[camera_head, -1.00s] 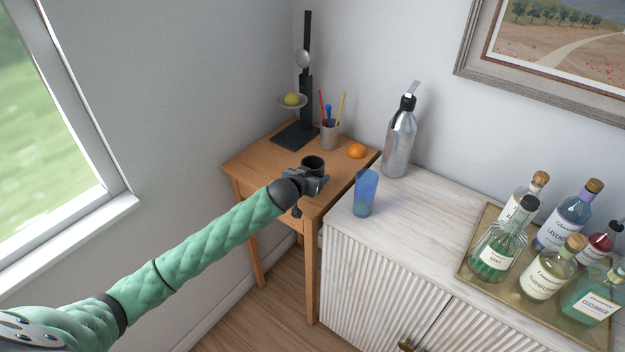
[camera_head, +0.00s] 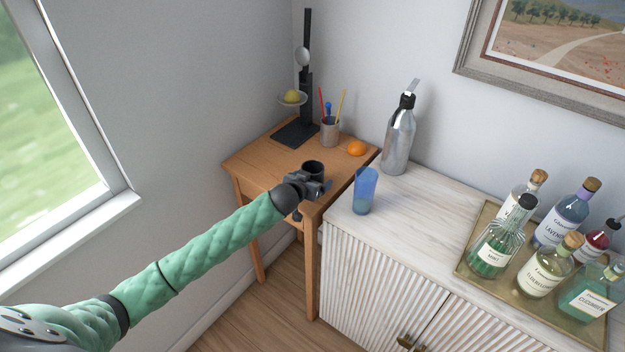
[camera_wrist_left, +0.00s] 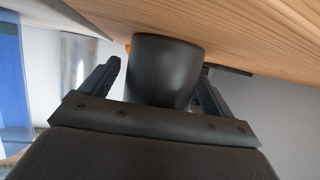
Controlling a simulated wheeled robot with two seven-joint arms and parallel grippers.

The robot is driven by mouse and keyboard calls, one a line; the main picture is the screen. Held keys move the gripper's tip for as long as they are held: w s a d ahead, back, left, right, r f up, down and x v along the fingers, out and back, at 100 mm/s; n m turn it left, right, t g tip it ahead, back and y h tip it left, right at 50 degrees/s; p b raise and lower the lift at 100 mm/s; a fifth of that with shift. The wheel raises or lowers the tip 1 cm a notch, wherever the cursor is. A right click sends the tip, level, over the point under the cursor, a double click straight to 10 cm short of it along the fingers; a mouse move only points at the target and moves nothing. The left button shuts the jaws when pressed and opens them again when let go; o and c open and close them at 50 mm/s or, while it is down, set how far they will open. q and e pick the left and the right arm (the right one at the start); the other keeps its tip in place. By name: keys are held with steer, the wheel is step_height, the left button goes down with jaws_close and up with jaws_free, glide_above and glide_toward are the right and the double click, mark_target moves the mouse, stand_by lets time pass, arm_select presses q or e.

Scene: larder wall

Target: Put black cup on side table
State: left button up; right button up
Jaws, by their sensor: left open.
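The black cup (camera_head: 312,167) appears to stand upright on the wooden side table (camera_head: 262,162), near its front edge. My left gripper (camera_head: 319,185) is at the near side of the cup, with its fingers spread. In the left wrist view the cup (camera_wrist_left: 165,70) sits between the two open fingers of my left gripper (camera_wrist_left: 160,85), with gaps on both sides. The tabletop (camera_wrist_left: 230,30) fills the top of that view, and the cup's end meets it. My right gripper is not in view.
An orange (camera_head: 356,148), a pen cup (camera_head: 330,132) and a black stand (camera_head: 306,100) with a lemon dish are behind on the side table. A blue glass (camera_head: 365,192) and a metal bottle (camera_head: 399,140) stand on the white cabinet (camera_head: 420,200), right of my gripper.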

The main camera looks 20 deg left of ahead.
arm_select(q)
steer(key=shift+r, duration=0.2)
steer(key=shift+s+a, duration=0.1)
steer(key=shift+s, duration=0.25)
steer(key=b+v, duration=0.3)
steer(key=v, duration=0.6)
steer(key=shift+s+r+b, duration=0.1)
steer(key=shift+s+b, duration=0.2)
steer(key=shift+s, duration=0.05)
steer(key=shift+v, duration=0.8)
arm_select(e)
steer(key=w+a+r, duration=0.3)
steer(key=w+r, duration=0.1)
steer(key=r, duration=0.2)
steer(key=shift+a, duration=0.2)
